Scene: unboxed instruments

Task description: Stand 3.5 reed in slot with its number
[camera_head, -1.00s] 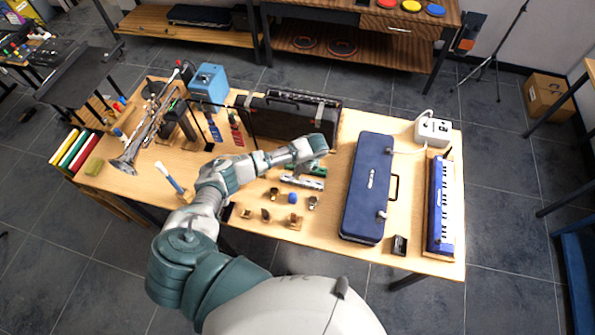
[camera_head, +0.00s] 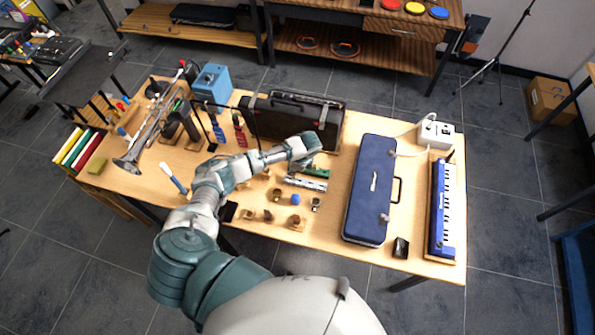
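My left arm reaches in from the lower left over the table (camera_head: 330,222). My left gripper (camera_head: 306,152) is above the table's middle, behind the small parts and in front of the black case. Its fingers are too small and turned away to show whether they are open or shut. No reed can be made out for certain, and no number can be read. Several small brown, dark and metallic pieces stand near the front edge, among them one on a wooden block (camera_head: 294,223) and a small metallic piece (camera_head: 316,204). I cannot tell which holds reed slots. My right gripper is out of view.
Around the gripper are a green harmonica (camera_head: 318,173), a silver harmonica (camera_head: 304,184) and an open black case (camera_head: 300,117). A long blue case (camera_head: 370,190), a blue keyboard (camera_head: 441,208) and a small black box (camera_head: 401,247) lie right.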

